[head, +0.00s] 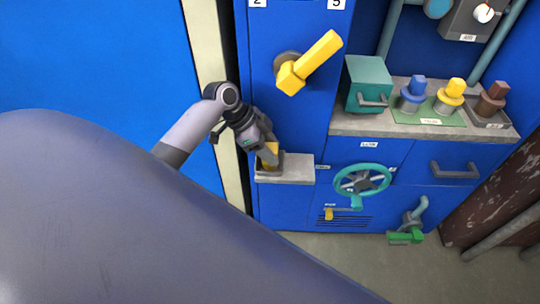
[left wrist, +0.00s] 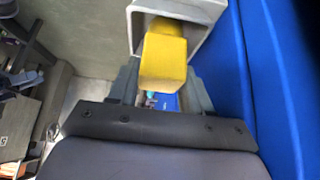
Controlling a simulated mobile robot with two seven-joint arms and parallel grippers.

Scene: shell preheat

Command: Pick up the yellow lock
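The yellow lock (head: 268,153) is at a small grey ledge on the blue cabinet front, partly hidden by my left gripper (head: 264,147). In the left wrist view the lock (left wrist: 163,62) is a yellow block sticking out of a grey square-edged holder (left wrist: 205,10). The left fingers stand one on each side of it, with a gap visible to the lock, so the gripper looks open around it. My right gripper is in neither view.
Above is a large yellow lever (head: 312,62). To the right are a teal box (head: 368,83), a shelf with blue, yellow (head: 451,96) and brown plugs, and a green handwheel (head: 362,180). A green-handled valve (head: 405,237) sits low by the floor.

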